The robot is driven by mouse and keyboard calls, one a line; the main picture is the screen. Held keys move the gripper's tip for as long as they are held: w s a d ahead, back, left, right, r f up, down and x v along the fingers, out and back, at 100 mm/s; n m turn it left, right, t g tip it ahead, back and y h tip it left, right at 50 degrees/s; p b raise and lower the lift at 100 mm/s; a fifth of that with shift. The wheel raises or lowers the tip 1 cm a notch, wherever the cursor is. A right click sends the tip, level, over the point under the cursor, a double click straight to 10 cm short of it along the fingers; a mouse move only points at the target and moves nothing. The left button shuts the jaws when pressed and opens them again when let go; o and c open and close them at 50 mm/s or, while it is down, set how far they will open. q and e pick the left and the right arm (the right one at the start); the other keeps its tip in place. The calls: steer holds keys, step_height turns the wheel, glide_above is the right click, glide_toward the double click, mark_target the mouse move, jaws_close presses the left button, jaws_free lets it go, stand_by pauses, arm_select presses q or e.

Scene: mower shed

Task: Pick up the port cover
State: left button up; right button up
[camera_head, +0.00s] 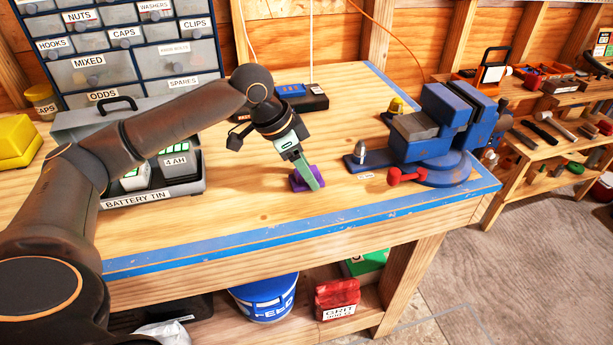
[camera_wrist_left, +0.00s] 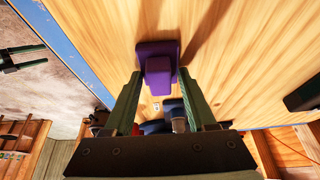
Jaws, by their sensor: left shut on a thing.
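The port cover, a small purple block-like piece, is at the bench's middle in the head view (camera_head: 296,182) and between the fingertips in the left wrist view (camera_wrist_left: 157,62). My left gripper (camera_head: 309,183) points down at it, its green fingers shut on the cover from both sides. One finger hides part of the cover in the head view. The cover is at or very near the wooden bench top (camera_head: 250,208); I cannot tell whether it touches. My right gripper (camera_wrist_left: 46,54) shows at the left edge of the left wrist view, fingers apart and empty.
A blue vise (camera_head: 436,130) stands right of the gripper, with a red dumbbell-shaped piece (camera_head: 406,176) before it. The battery tin (camera_head: 150,197) is at the left, below labelled drawers (camera_head: 130,65). A dark box with a blue item (camera_head: 303,97) stands behind. Bench front is clear.

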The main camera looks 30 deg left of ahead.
arm_select(q)
jaws_close()
steer(key=shift+r, duration=0.1)
